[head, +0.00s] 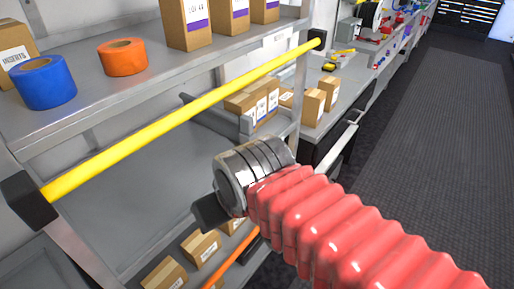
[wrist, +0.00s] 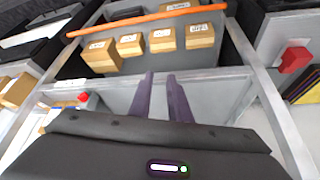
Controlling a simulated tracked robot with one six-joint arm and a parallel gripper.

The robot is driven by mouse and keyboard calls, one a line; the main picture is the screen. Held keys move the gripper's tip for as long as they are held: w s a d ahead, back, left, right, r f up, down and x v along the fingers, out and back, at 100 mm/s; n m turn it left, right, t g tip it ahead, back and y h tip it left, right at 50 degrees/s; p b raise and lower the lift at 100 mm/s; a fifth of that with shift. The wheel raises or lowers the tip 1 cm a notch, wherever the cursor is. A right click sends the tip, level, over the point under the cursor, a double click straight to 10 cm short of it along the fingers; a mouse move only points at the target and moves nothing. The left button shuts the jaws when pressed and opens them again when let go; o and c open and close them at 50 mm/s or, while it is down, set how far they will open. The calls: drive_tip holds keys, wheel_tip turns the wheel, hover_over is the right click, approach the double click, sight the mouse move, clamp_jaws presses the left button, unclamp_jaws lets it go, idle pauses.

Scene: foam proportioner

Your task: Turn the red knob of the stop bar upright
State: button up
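A yellow bar (head: 185,118) with black end blocks runs across the front of the shelf rack in the head view. An orange bar (wrist: 150,18) crosses the top of the wrist view, and part of it shows low in the head view (head: 238,260). Two red knob-like parts show in the wrist view: a larger one (wrist: 294,59) at the right and a small one (wrist: 83,97) at the left. I cannot tell which belongs to the stop bar. My gripper (wrist: 161,76) has two purple fingers, apart and empty, touching neither red part. In the head view my arm hides the fingers.
Small cardboard boxes (wrist: 131,45) stand on a shelf behind the orange bar. Blue tape (head: 43,82) and orange tape (head: 122,57) lie on the upper shelf. Rack posts and shelf edges surround my gripper. Dark floor (head: 420,130) is clear at the right.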

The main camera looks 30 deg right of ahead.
drive_tip(key=shift+f, duration=0.1)
drive_tip(key=w+d+f+m+g+y, duration=0.1)
drive_tip(key=w+d+f+m+y, duration=0.2)
drive_tip(key=m, duration=0.8)
drive_tip(key=w+d+f+m+g+y, duration=0.1)
drive_tip(key=w+f+m+y, duration=0.1)
drive_tip(key=f+m+y, duration=0.6)
drive_tip(key=w+d+m+t+h, duration=0.1)
drive_tip(key=d+m+t+h, duration=0.1)
drive_tip(key=d+m+t, duration=0.4)
drive_tip(key=w+d+r+m+t+h, duration=0.1)
drive_tip(key=d+m+t, duration=0.6)
drive_tip(key=d+m, duration=1)
drive_tip(key=shift+w+d+r+m+h, duration=0.3)
drive_tip(key=shift+w+d+h, duration=0.15)
drive_tip(key=shift+d+h, duration=0.75)
